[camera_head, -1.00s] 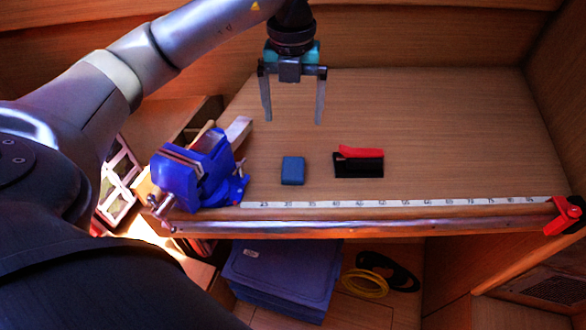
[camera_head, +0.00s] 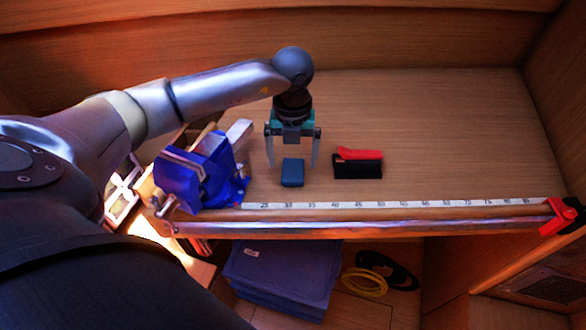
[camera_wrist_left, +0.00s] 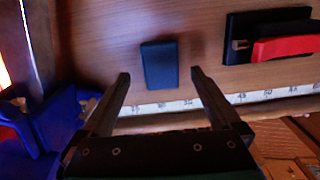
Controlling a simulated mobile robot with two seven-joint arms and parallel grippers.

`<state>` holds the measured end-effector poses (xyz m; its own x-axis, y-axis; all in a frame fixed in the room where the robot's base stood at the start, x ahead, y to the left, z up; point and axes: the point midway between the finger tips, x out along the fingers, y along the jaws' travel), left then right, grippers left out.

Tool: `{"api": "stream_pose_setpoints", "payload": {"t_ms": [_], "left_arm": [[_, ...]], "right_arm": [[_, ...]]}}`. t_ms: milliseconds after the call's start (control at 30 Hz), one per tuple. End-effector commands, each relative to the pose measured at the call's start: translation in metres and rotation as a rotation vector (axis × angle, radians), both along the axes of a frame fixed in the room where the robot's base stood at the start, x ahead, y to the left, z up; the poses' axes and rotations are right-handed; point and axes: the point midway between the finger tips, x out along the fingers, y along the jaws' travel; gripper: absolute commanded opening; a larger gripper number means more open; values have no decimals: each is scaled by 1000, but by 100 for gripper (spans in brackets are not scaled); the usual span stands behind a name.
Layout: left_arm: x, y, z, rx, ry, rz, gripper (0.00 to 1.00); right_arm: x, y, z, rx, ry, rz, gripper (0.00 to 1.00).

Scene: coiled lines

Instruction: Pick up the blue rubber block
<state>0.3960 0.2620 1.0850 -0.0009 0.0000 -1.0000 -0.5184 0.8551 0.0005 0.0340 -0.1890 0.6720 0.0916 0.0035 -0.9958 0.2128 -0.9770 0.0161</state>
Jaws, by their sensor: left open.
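The blue rubber block (camera_head: 292,173) lies on the wooden worktop, between the blue vise and the red-and-black item. It also shows in the left wrist view (camera_wrist_left: 159,65), a little beyond the fingertips and roughly between their lines. My left gripper (camera_head: 293,164) points down above the block, with one finger to each side of it in the head view. Its jaws are open and empty, and the two fingers also show in the left wrist view (camera_wrist_left: 160,75). I cannot tell the exact height of the fingertips over the worktop. My right gripper is not in view.
A blue vise (camera_head: 200,175) stands close on the left. A black item with a red top (camera_head: 358,163) lies to the right. A measuring strip (camera_head: 390,204) runs along the front edge, with a red clamp (camera_head: 562,216) at its right end. The worktop's right side is clear.

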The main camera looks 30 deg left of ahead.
Motion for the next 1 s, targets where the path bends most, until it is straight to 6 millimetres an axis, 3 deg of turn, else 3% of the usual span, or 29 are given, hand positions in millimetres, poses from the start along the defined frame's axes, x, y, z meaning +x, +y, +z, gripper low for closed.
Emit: {"api": "stream_pose_setpoints", "payload": {"t_ms": [200,467,1000], "left_arm": [[1,-1,-25,0,0,0,98],[1,-1,-28,1,-1,-1,98],[1,0,-27,1,-1,0,37]], "right_arm": [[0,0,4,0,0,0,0],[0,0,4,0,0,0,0],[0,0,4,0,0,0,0]]}}
